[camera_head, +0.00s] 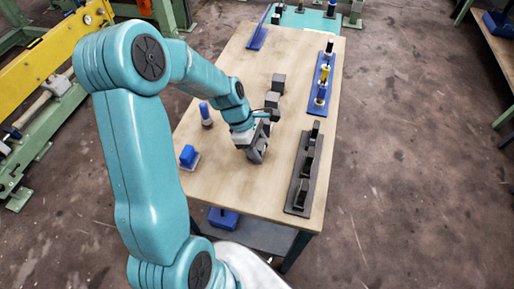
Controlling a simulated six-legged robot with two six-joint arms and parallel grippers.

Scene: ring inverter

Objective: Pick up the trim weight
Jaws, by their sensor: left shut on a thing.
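My left arm reaches in from the left, and its left gripper (260,146) is low over the middle of the wooden table. It is shut on a dark grey block, which I take to be the trim weight (256,157). The fingers and wrist hide part of the block, and I cannot tell whether it touches the table top. Two similar dark blocks (278,83) stand just beyond the gripper. My right gripper is not in view.
A dark rack (292,208) with several dark pieces lies along the table's right side. Behind it is a blue holder (313,108) with upright parts. A blue-and-white cylinder (206,115) and a blue block (188,156) stand at left. The near middle of the table (250,195) is bare.

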